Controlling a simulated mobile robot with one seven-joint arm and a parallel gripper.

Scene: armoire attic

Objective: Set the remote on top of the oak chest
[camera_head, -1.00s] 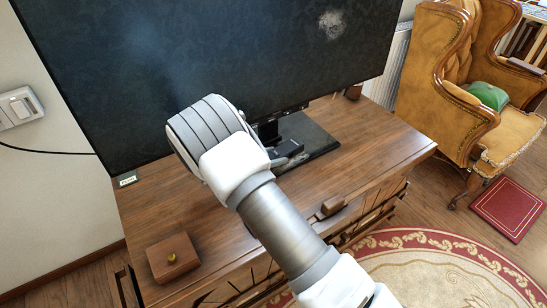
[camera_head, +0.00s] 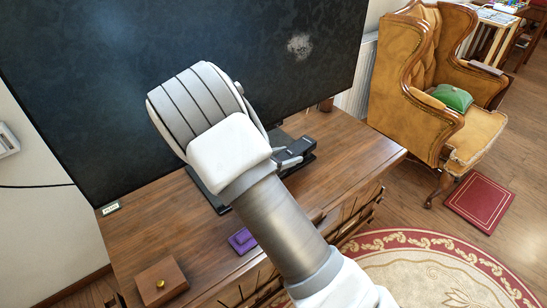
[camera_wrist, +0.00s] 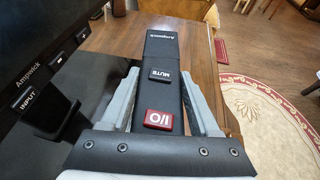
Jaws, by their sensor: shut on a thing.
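The black remote (camera_wrist: 160,95) shows in the wrist view, with a MUTE button and a red I/O button. My gripper (camera_wrist: 162,85) is shut on it, one finger along each side. In the head view my gripper (camera_head: 296,152) is above the wooden cabinet (camera_head: 180,230) under the television, and my wrist hides part of it. The remote's dark end (camera_head: 298,146) shows there. A small wooden box (camera_head: 160,283) with a yellow knob sits on the cabinet's near left corner. I cannot tell which wooden piece is the oak chest.
The large television (camera_head: 190,60) stands behind my arm on a black base (camera_head: 208,190). A small purple object (camera_head: 242,240) lies on the cabinet. An armchair (camera_head: 435,95), a red mat (camera_head: 480,203) and a round rug (camera_head: 430,265) are to the right.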

